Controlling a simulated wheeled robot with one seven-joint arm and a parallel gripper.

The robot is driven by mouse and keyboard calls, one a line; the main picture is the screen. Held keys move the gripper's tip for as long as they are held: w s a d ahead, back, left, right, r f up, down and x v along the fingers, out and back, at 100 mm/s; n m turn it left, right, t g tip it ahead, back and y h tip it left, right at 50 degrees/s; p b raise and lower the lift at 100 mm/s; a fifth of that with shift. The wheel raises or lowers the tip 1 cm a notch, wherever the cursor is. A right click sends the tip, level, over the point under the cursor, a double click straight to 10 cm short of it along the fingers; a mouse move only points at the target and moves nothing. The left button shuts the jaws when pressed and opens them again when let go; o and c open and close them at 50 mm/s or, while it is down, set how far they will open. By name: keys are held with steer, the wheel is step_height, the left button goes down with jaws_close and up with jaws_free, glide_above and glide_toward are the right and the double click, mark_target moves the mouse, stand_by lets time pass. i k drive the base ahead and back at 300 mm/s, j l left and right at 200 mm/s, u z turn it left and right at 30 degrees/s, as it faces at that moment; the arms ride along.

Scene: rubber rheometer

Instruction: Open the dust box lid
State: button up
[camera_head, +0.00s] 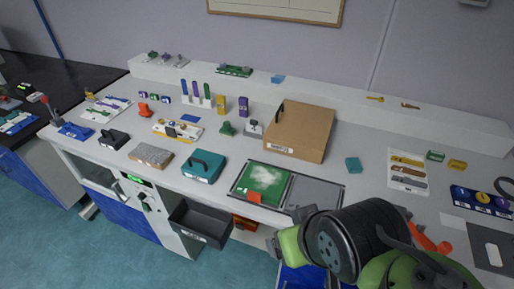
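Two lidded boxes stand on the white bench, and I cannot tell from their small labels which is the dust box. One is a brown box (303,136) at the back centre, with a dark handle near its left side and a white label on its front. The other is a small teal box (203,168) nearer the front edge, with a black handle on top. Both look closed. My green and black arm fills the lower right, apart from both boxes. My gripper's fingers do not show.
A green-and-grey tray (262,183) lies between the teal box and my arm. An open dark drawer (203,222) sticks out below the bench front. A grey block (151,155) lies left of the teal box. Several small items stand further back.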

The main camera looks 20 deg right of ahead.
mark_target(202, 158)
steer(key=j+u, duration=0.35)
steer(key=j, duration=0.15)
steer(key=j+u, duration=0.4)
steer(key=j, duration=0.15)
steer(key=i+l+u, duration=0.15)
steer(key=i+u, duration=0.3)
steer(key=i+l+u, duration=0.3)
steer(key=i+u, duration=0.2)
steer(key=l+u, duration=0.15)
steer(key=l, duration=0.15)
